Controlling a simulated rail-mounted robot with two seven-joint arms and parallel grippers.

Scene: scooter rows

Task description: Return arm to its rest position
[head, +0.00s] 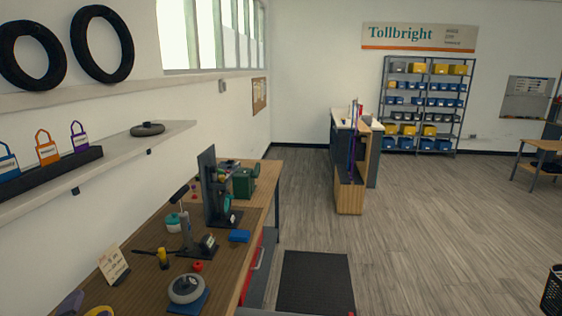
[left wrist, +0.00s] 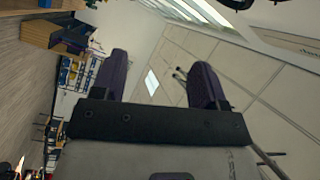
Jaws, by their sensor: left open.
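My left gripper (left wrist: 161,63) shows in the left wrist view. Its two dark purple fingers stand well apart with nothing between them. Behind them are ceiling panels and windows, seen tilted, so the gripper is in free air. In the head view, a small purple shape (head: 70,303) lies at the bottom left corner; I cannot tell whether it is part of my gripper. No clear arm shows in the head view. My right gripper is in neither view.
A black mat (head: 315,283) lies on the floor; the floor to the right is mostly clear.

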